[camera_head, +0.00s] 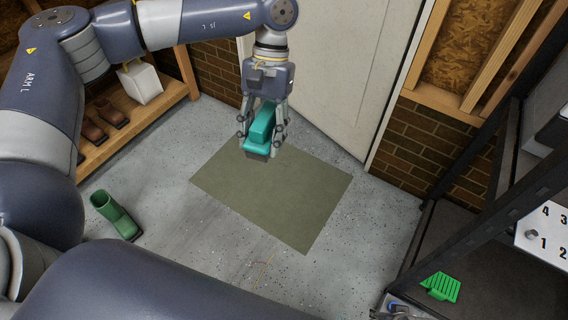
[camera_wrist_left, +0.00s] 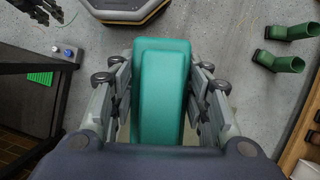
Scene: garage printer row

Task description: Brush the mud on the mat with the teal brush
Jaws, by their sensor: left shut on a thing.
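My left gripper (camera_head: 266,122) is shut on the teal brush (camera_head: 262,125), which has a dark underside. The brush is over the far edge of the olive mat (camera_head: 290,200); whether it touches the mat is unclear. In the left wrist view the brush (camera_wrist_left: 160,90) fills the space between the two fingers and hides most of the mat beneath. The mat looks evenly coloured, and I cannot make out distinct mud on it. Part of my right gripper (camera_wrist_left: 40,10) shows at the top left of the wrist view; its jaw state is unclear.
A white door (camera_head: 320,60) and brick wall stand behind. A dark rack (camera_head: 480,190) at right holds a green slotted piece (camera_head: 441,287). The floor around the mat is mostly clear.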

